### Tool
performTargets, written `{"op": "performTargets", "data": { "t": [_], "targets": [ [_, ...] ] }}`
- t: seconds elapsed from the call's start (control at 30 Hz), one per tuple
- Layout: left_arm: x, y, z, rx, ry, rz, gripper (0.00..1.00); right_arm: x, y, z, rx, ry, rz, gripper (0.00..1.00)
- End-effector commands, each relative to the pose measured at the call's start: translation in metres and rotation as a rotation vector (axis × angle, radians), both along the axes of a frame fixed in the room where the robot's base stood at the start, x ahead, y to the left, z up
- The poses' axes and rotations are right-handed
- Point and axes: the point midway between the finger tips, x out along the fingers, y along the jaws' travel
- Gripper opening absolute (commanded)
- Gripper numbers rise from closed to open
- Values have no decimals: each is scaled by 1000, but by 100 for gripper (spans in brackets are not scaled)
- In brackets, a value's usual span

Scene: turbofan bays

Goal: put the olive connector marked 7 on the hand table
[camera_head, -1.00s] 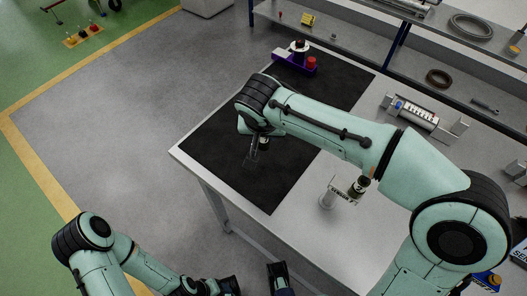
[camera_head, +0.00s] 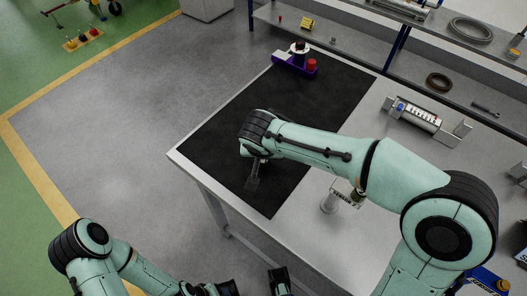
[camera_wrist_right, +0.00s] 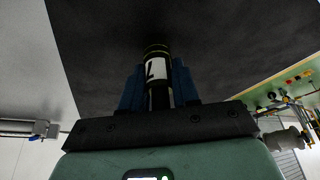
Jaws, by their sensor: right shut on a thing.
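My right gripper (camera_wrist_right: 159,90) is shut on the connector (camera_wrist_right: 156,68), a dark cylinder with a yellowish ring and a white label that reads like a 7. The connector points toward the black mat (camera_head: 330,98) on the table (camera_head: 290,232). I cannot tell whether it touches the mat. In the head view, my right gripper (camera_head: 253,184) is over the mat's near part, and my arm hides most of the connector. My left gripper (camera_head: 255,284) is open and empty, low in the picture, off the table's near side.
A purple fixture (camera_head: 290,64) with a red cap stands at the mat's far end. A small labelled cylinder (camera_head: 344,190) sits on a pale stand beside the mat. A grey fixture (camera_head: 418,115) is at the right. Shelves (camera_head: 340,45) stand behind. Much of the mat is clear.

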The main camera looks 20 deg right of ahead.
Motion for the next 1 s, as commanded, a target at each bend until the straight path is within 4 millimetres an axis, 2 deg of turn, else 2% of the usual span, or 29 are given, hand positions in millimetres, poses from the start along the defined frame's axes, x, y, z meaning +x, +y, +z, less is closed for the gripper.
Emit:
{"op": "performTargets", "data": {
  "t": [0.03, 0.1, 0.47, 0.57, 0.8, 1.0],
  "targets": [
    [0, 0, -1, 0, -1, 0, 63, 0, 0, -1, 0, 0, 0, 40],
    [0, 0, -1, 0, -1, 0, 63, 0, 0, -1, 0, 0, 0, 56],
    [-1, 0, 3, -1, 4, -1, 63, 0, 0, 4, 0, 0, 0, 56],
    [-2, 0, 4, -2, 7, -2, 63, -4, 2, 16, 2, -5, 2, 56],
    [-4, -1, 9, -3, 15, -4, 63, -23, 9, 64, 3, -6, 2, 56],
    [-5, 0, 12, -4, 21, -4, 63, -36, 13, 98, 2, -4, 2, 56]
  ]
}}
